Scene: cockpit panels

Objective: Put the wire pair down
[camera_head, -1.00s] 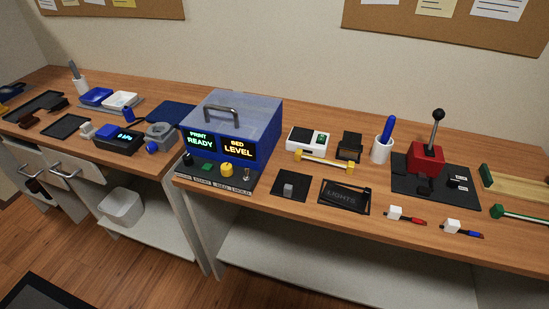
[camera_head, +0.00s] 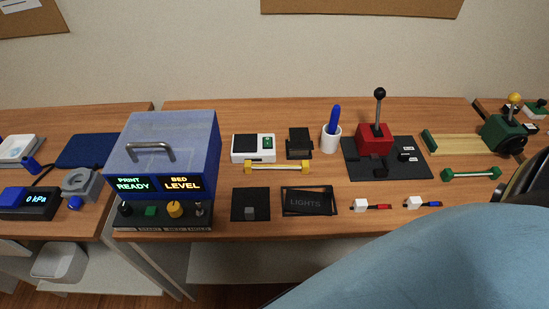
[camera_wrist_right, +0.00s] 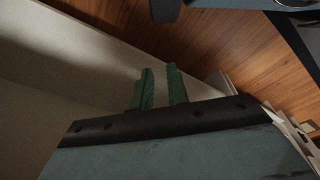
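Two short wire pieces lie on the wooden bench in the head view. One has a white block and a red lead (camera_head: 379,207). The other, just to its right, has a white block and a blue lead (camera_head: 432,204). They lie apart, near the front edge. My right gripper (camera_wrist_right: 161,84) shows in the right wrist view as two green fingers with a gap between them, and I see nothing in the gap. The right gripper does not show in the head view, where my blue-grey arm fills the lower right. My left gripper is not in view.
A red lever box (camera_head: 374,139) stands behind the wires on a black plate. A framed LIGHTS panel (camera_head: 307,202) lies to their left, and a green-ended bar (camera_head: 471,174) to their right. A blue printer box (camera_head: 165,150) stands further left. A gap separates the two benches.

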